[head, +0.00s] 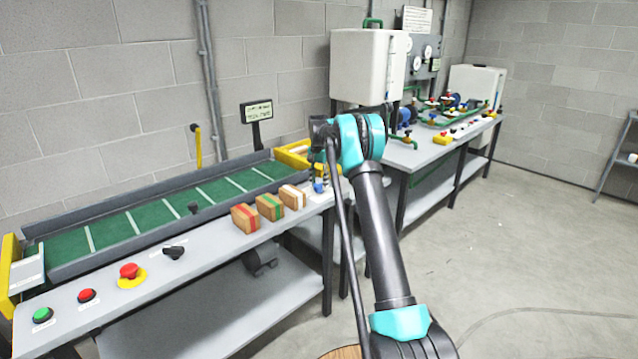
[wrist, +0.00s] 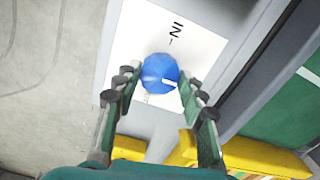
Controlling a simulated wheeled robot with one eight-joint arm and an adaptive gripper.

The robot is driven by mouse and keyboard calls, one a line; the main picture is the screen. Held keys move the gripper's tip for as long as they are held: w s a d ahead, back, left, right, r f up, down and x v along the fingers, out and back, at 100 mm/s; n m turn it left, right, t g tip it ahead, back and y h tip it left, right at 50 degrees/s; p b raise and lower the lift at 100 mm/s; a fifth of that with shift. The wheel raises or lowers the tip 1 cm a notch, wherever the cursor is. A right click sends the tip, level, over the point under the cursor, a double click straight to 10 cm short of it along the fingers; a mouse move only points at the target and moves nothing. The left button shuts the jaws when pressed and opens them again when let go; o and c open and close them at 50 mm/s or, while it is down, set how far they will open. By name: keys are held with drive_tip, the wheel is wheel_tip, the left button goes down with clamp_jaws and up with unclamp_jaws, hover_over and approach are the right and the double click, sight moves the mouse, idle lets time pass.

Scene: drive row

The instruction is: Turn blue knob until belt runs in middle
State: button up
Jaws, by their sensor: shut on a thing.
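The blue knob (wrist: 160,73) sits on a white label plate (wrist: 125,42) in the wrist view, with a white mark on its face. My gripper (wrist: 158,88) has one finger on each side of the knob and is shut on it. In the head view my gripper (head: 322,170) reaches down at the right end of the conveyor, and a bit of the blue knob (head: 319,187) shows below it. The green belt (head: 155,215) with white cross stripes lies in a grey frame. I cannot tell from here whether it is centred.
Three boxes with red, green and white bands (head: 270,207) stand on the front ledge left of the knob. Green, red and emergency-stop buttons (head: 129,271) and a black switch (head: 174,252) are further left. A small display (head: 257,111) stands behind the belt. A bench with tanks and valves is at right.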

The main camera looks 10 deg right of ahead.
sight(319, 184)
drive_tip(key=n, duration=0.5)
drive_tip(key=shift+n, duration=2.6)
drive_tip(key=o, duration=1.2)
drive_tip(key=shift+c, duration=0.2)
drive_tip(key=shift+r, duration=0.15)
wheel_tip(319, 184, up, 12)
